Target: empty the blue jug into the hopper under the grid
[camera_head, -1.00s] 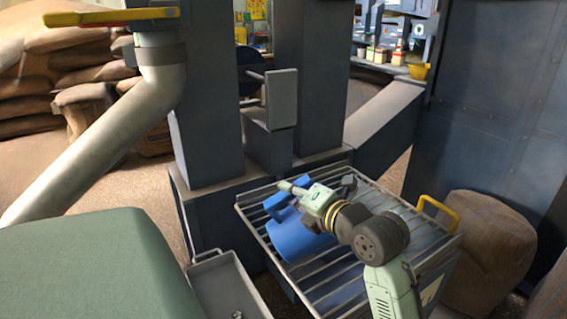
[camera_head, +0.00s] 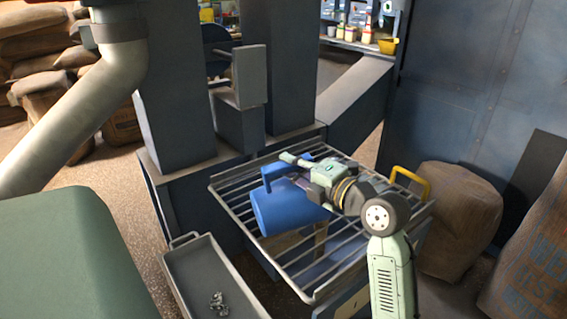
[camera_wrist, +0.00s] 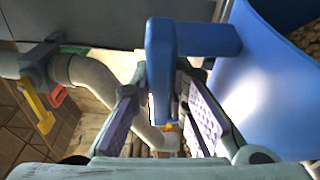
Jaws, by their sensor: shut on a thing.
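The blue jug (camera_head: 290,208) is held on its side, tilted over the grid (camera_head: 345,260). My gripper (camera_head: 304,176) is shut on its handle; in the wrist view the handle (camera_wrist: 160,70) stands between the two fingers. The jug's body (camera_wrist: 262,95) is to the right there, with brown grain (camera_wrist: 307,38) visible in it. In the head view a narrow brown streak (camera_head: 320,240) hangs below the jug's right end, like falling grain. A brown patch (camera_head: 284,243) shows under the bars in the hopper. The jug's mouth is hidden in the head view.
A yellow handle (camera_head: 412,180) stands at the grid's right edge, beside a brown sack (camera_head: 458,220). A grey tray (camera_head: 188,268) with small metal parts is at the left front. Dark elevator columns (camera_head: 172,100) rise behind the grid.

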